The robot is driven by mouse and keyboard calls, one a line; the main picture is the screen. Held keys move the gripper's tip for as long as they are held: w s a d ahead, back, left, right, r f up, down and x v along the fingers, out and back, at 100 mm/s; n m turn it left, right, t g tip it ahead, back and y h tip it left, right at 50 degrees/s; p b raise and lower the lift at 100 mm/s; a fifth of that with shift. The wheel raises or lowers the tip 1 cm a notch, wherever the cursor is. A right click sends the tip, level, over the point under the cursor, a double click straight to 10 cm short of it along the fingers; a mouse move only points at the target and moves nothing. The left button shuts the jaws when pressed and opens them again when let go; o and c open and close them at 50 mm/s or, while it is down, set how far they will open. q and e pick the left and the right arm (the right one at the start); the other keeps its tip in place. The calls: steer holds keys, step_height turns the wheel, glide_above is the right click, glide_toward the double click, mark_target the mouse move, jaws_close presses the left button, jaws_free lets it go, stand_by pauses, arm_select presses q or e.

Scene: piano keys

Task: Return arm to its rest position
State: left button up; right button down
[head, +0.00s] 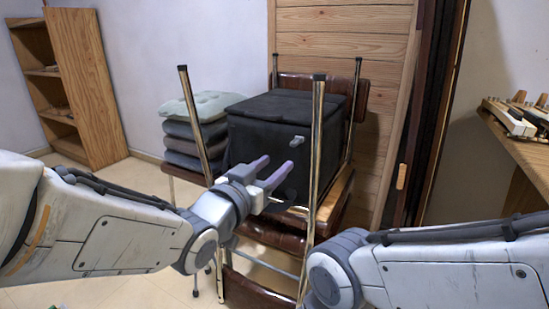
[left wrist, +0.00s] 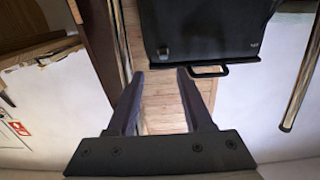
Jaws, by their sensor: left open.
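My left arm (head: 125,235) comes in from the left and reaches forward, with its gripper (head: 277,168) in the middle of the head view. The two dark fingers are apart with nothing between them. They show in front of the lower part of a black box (head: 270,140). In the left wrist view the open fingers (left wrist: 160,74) point at the black box (left wrist: 205,28) and wood planks, with no visible contact. My right arm (head: 455,270) comes in from the lower right; its gripper is out of the frame.
The box sits among stacked chairs with upright metal legs (head: 316,140), close to my left gripper. Stacked cushions (head: 195,130) are to its left. A wooden shelf (head: 85,90) stands far left. Piano key parts (head: 515,120) lie on a wooden table (head: 530,155) at right.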

arm_select(q)
steer(key=s+f+g+y+p, duration=0.4)
steer(key=s+f+g+p, duration=0.1)
steer(key=s+f+g, duration=0.4)
steer(key=s+a+f+m+g+y+p, duration=0.15)
steer(key=s+g, duration=0.25)
steer(key=s, duration=0.5)
steer(key=s+a+m+g+y+p, duration=0.1)
steer(key=s+a+g+y+p, duration=0.15)
steer(key=s, duration=0.55)
step_height(320, 180, up, 36)
steer(key=h+p, duration=0.1)
steer(key=p, duration=3.5)
steer(key=shift+w+d+r+n, duration=0.15)
steer(key=shift+d+r+n, duration=0.05)
steer(key=shift+d+n, duration=0.15)
